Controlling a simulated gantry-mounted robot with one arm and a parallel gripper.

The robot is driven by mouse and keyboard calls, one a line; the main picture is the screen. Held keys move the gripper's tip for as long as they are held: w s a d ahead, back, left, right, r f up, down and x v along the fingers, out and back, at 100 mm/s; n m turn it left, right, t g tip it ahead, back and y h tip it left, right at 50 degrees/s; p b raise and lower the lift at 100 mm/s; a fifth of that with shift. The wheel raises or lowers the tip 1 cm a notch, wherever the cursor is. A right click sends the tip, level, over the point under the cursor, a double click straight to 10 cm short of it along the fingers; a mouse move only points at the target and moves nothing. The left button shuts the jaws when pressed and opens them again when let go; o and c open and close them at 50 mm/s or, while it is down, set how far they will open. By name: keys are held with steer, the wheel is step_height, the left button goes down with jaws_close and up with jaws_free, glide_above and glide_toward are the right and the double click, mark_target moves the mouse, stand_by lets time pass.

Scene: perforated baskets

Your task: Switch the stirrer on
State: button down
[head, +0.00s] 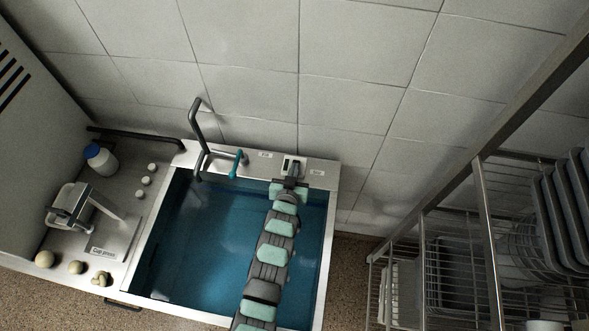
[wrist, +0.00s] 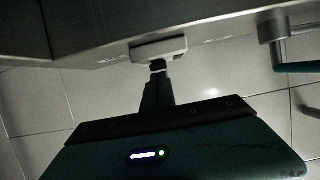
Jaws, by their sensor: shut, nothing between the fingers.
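A small white box with a dark face (head: 291,165), probably a switch, sits on the back rim of the water-filled basin (head: 328,225). In the wrist view a pale switch housing (wrist: 150,51) is fixed to the grey rim. My gripper (head: 290,181) is shut and empty, right in front of the box. In the wrist view my gripper's tips (wrist: 158,66) meet or nearly meet the housing; I cannot tell if they touch. The tips hide part of its face, so the switch position cannot be read. I cannot make out a stirrer in the water.
A dark tap (head: 196,125) with a teal lever (head: 237,163) stands left of the box. Small labels (head: 317,172) flank the box. A bottle (head: 101,158), a press and several knobs lie on the left counter. A wire rack (head: 430,240) of dishes stands at right.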

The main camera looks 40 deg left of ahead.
steer(key=f+b, duration=0.1)
steer(key=f+t+b, duration=0.1)
steer(key=b, duration=0.1)
steer(key=shift+s+d+f+y, duration=0.15)
steer(key=shift+s+d+y, duration=0.05)
steer(key=shift+s+y, duration=0.15)
steer(key=shift+s+d+f+b, duration=0.1)
steer(key=shift+s+f+b, duration=0.2)
steer(key=shift+f, duration=0.25)
steer(key=shift+w+r, duration=0.1)
steer(key=shift+r, duration=0.3)
steer(key=r, duration=0.1)
steer(key=r+p, duration=0.1)
steer(key=r, duration=0.3)
steer(key=shift+s+d+p, duration=0.3)
steer(key=shift+s+p, duration=0.05)
steer(key=shift+p, duration=0.05)
steer(key=f+b+v, duration=0.1)
steer(key=v, duration=0.8)
steer(key=shift+b, duration=0.4)
steer(key=shift+r, duration=0.1)
